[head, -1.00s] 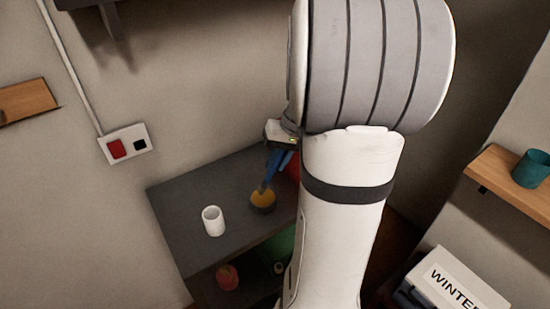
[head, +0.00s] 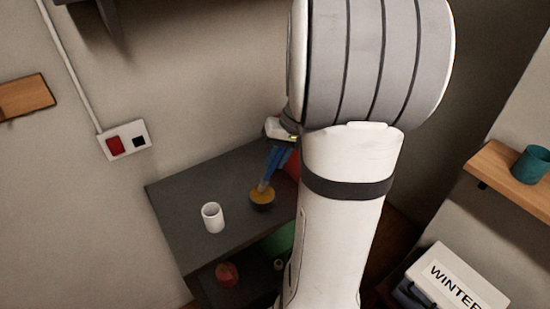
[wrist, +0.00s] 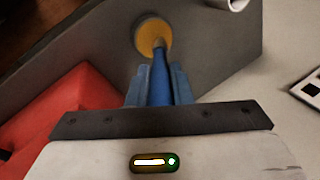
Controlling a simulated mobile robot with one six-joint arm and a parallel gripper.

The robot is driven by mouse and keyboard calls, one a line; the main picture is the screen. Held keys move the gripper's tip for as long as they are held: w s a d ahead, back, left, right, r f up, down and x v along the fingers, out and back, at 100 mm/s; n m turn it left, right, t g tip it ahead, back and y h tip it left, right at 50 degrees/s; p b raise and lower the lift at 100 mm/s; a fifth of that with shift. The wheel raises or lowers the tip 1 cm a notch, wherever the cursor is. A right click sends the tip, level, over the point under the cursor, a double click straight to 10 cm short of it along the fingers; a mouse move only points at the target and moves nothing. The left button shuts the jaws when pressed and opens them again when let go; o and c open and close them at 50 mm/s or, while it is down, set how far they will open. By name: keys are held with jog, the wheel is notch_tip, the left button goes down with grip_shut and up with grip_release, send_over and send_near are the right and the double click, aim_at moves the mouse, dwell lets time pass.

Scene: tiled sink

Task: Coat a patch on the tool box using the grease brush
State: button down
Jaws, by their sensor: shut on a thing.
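My gripper (wrist: 158,82) is shut on the blue handle of the grease brush (wrist: 159,65). Whether the bristles touch the grease I cannot tell. A red box, likely the tool box (wrist: 62,108), is at the left in the wrist view; in the head view my arm hides most of it.
A white cup (head: 212,217) stands on the dark tabletop (head: 185,205), left of the bowl. A red round thing (head: 227,274) and a green thing (head: 280,243) are below the top. A wall socket (head: 123,140) is behind. The table's left part is clear.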

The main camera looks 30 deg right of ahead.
jog(key=shift+f+b, duration=0.5)
jog(key=shift+f, duration=0.05)
dwell(1.4)
jog(key=shift+r, duration=0.1)
jog(key=shift+r+p, duration=2.5)
jog(key=shift+r, duration=1)
